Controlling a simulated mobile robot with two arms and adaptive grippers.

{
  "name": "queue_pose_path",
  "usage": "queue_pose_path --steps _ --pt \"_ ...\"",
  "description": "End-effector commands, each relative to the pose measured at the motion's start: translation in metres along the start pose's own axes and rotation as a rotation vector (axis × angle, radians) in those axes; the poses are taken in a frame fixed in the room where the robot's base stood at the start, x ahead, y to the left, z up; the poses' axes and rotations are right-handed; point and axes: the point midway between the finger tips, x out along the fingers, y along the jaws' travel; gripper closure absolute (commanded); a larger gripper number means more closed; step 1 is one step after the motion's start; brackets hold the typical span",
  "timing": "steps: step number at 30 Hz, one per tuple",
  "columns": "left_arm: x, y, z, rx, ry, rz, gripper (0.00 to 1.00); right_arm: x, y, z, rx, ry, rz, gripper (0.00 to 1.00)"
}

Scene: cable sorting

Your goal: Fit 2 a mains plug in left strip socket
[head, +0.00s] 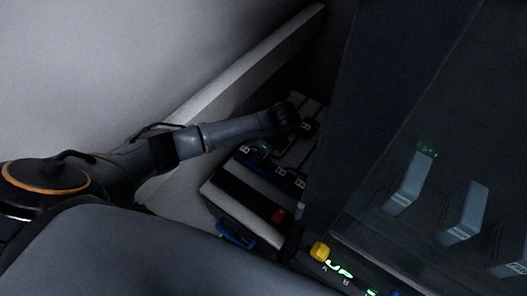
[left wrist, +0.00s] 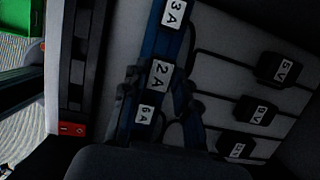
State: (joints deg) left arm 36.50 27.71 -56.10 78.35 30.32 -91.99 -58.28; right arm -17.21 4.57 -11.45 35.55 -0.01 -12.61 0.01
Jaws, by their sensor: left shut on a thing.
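My left gripper (head: 288,118) reaches in from the left, over the far part of the cable area. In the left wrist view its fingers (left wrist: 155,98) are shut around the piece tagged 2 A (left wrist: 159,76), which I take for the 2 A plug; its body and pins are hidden. Tags 3 A (left wrist: 174,13) and 6 A (left wrist: 146,114) show on either side along a blue rack (left wrist: 150,45). A black strip with a red switch (left wrist: 72,129) runs at the left of this view. In the head view a strip (head: 244,192) ends near a red switch (head: 278,215). My right gripper is not in view.
Black adapters tagged 5 V (left wrist: 279,69) and 9 V (left wrist: 253,110), plus another below, lie on a pale surface with cables. A green container (left wrist: 20,18) is at top left. A dark panel (head: 385,120) stands close on the right, with a yellow knob (head: 320,251) below.

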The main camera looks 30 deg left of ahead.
Motion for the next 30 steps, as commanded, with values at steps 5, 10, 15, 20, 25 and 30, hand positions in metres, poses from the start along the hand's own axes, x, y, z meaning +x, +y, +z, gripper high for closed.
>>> queue_pose_path --steps 5,10,15,20,25,30 --pt "0.01 0.0 -0.003 0.0 0.0 -0.001 1.0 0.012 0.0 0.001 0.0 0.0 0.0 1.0" --pt "0.017 0.0 -0.005 -0.001 0.0 0.001 1.0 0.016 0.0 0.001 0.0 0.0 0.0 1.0" --pt "0.025 0.0 -0.008 -0.001 0.001 0.0 1.0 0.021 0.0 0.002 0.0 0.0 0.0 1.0" --pt "0.032 0.0 -0.01 -0.001 0.001 0.0 1.0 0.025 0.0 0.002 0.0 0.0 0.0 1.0" --pt "0.035 0.0 -0.011 -0.001 0.0 0.001 1.0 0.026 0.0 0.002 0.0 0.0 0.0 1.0" --pt "0.035 0.0 -0.011 -0.001 0.0 0.001 1.0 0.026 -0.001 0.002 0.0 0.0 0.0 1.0"
